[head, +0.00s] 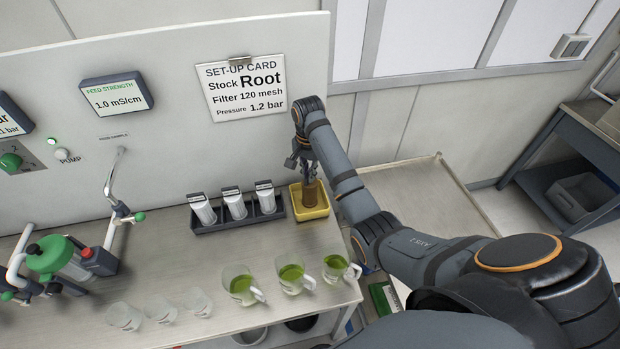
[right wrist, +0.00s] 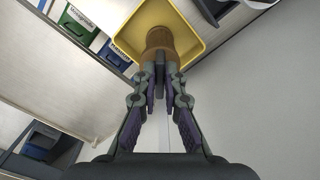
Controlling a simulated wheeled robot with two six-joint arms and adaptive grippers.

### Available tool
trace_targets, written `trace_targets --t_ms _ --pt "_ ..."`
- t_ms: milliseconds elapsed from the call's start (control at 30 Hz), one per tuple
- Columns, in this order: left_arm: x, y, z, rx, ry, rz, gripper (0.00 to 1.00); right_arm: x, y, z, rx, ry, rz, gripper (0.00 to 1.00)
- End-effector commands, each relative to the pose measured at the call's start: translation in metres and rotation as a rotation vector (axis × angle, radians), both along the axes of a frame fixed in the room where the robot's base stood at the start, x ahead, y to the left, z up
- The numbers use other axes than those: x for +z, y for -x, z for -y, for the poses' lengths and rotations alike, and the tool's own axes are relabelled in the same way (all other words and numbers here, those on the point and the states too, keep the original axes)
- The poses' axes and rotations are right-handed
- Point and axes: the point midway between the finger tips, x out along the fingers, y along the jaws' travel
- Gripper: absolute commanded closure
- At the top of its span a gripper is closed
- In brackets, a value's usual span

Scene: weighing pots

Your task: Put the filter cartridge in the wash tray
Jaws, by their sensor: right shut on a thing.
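The filter cartridge is a brown cylinder (head: 311,194). It stands roughly upright, with its lower end within the outline of the yellow wash tray (head: 296,211) on the bench. My right gripper (head: 308,176) is shut on the cartridge's upper end from above. In the right wrist view the fingers (right wrist: 160,76) pinch the brown cartridge (right wrist: 159,39) in front of the yellow tray (right wrist: 192,22). I cannot tell whether the cartridge touches the tray floor. My left gripper is not in view.
A dark rack (head: 237,220) with three white labelled cartridges stands just left of the tray. Three jugs of green liquid (head: 291,277) and several clear cups (head: 160,309) line the front edge. A tap (head: 118,200) and green-capped filter housing (head: 55,260) stand at left. A set-up card (head: 243,88) hangs behind.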

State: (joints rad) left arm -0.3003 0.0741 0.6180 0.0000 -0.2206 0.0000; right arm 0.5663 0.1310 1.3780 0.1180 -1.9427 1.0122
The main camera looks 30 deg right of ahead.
Motion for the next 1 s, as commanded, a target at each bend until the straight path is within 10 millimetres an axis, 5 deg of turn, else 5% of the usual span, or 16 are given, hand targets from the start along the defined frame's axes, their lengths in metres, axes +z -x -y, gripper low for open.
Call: trace_targets --t_ms 333,367,500,1000 --pt "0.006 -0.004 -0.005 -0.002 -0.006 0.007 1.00 -0.003 0.001 0.000 0.000 0.000 -0.004 1.00" --pt "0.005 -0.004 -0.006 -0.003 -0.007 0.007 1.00 -0.003 0.001 0.000 0.000 0.000 -0.004 0.87" --pt "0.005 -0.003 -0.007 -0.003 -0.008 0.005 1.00 -0.003 0.001 0.000 0.000 0.000 -0.004 0.69" --pt "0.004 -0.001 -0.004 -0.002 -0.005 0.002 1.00 0.013 0.000 0.000 0.000 0.000 0.000 0.69"
